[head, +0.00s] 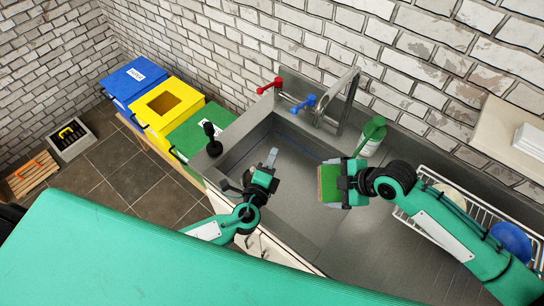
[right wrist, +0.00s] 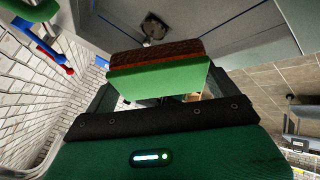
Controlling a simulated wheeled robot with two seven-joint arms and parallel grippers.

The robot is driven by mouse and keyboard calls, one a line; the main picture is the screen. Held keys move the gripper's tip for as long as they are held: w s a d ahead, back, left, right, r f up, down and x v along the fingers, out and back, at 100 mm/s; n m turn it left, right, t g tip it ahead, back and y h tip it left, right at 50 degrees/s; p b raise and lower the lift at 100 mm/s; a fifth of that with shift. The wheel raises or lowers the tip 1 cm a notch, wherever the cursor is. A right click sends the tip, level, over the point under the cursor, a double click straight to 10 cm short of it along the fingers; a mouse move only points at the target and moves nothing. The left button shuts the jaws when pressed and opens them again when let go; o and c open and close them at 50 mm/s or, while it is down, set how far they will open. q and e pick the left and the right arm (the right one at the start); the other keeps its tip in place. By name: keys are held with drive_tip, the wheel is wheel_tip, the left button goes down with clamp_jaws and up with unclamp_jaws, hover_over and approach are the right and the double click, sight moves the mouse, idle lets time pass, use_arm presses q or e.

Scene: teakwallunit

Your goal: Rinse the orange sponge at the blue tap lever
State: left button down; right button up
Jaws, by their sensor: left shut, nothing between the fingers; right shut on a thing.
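The sponge (head: 329,183), green with an orange-brown layer, is held in my right gripper (head: 336,184) over the right part of the sink basin. In the right wrist view the sponge (right wrist: 158,78) sits between the fingers, orange-brown layer on the far side. The blue tap lever (head: 304,103) is on the wall side of the sink, up and left of the sponge and apart from it; the blue lever also shows in the right wrist view (right wrist: 40,44). My left gripper (head: 270,162) is shut and empty over the basin's left front part.
A red tap lever (head: 270,86) and the curved spout (head: 349,97) stand at the sink's back. A green-topped bottle (head: 372,136) stands close behind my right gripper. A black-handled object (head: 212,138) stands at the sink's left edge. A wire dish rack (head: 420,218) is at right.

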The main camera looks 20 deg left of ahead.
sight(327, 190)
idle(0.5)
drive_tip(key=shift+s+d+r+p, duration=0.25)
drive_tip(key=shift+r+p, duration=0.15)
drive_tip(key=shift+p, duration=0.1)
drive_tip(key=s+d+r+p, duration=0.2)
drive_tip(key=p, duration=0.1)
drive_tip(key=shift+s+r, duration=0.35)
drive_tip(key=shift+s, duration=0.05)
drive_tip(key=shift+s+d+r+p, duration=0.25)
drive_tip(key=shift+s+p, duration=0.15)
idle(0.5)
